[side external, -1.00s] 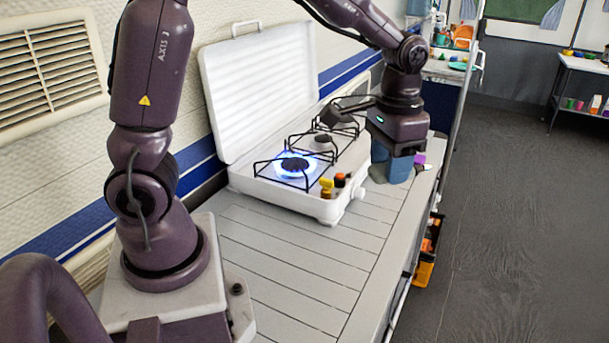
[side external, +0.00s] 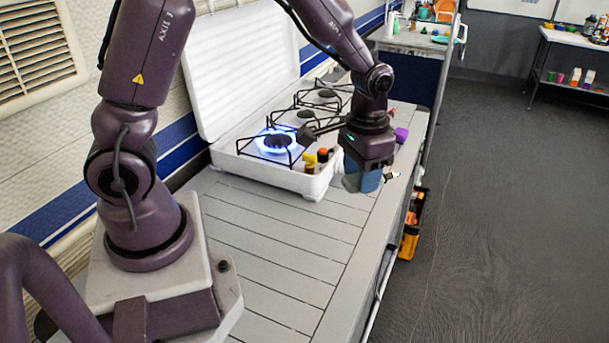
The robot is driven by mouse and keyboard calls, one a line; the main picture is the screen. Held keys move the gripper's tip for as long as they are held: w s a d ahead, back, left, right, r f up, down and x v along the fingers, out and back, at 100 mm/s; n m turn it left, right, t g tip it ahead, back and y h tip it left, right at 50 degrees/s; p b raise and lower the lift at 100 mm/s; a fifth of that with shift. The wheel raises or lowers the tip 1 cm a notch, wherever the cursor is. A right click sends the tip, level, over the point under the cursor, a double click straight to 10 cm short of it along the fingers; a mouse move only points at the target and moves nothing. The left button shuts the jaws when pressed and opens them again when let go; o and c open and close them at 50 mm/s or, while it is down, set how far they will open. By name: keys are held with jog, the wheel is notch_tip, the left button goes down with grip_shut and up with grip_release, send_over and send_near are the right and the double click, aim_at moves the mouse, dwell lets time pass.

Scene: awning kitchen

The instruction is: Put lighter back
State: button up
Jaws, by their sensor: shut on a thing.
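My gripper (side external: 363,180) is beyond the right front corner of the white camping stove (side external: 263,177), over the counter near its right edge. Its blue-grey fingers are shut. A small pale, dark-marked end sticks out at their right side and seems to be the lighter (side external: 393,174); the rest is hidden behind the fingers. The stove's lid is open, and a blue flame (side external: 277,141) burns on its nearest burner. Yellow (side external: 309,162) and orange (side external: 322,155) small pieces show at the stove's front right corner; I cannot tell what they are.
The slatted counter (side external: 280,235) is clear in front of the stove. A purple object (side external: 401,135) lies beyond my gripper. An orange-and-black item (side external: 409,238) is below the counter's right edge. A shelf (side external: 425,40) with dishes stands behind.

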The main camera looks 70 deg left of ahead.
aim_at(338, 234)
jog(key=a+f+n, duration=0.2)
jog(key=f+n, duration=0.1)
jog(key=f, duration=0.2)
jog(key=a+f+n, duration=0.1)
jog(key=f+n, duration=0.1)
jog(key=f, duration=0.4)
jog(key=a+f+n, duration=0.2)
jog(key=f+n, duration=0.1)
jog(key=f, duration=0.3)
jog(key=shift+s+a+f+n, duration=0.15)
jog(key=shift+a+f+n, duration=0.05)
jog(key=shift+a+n, duration=0.15)
jog(key=o, duration=0.9)
jog(key=shift+f, duration=0.15)
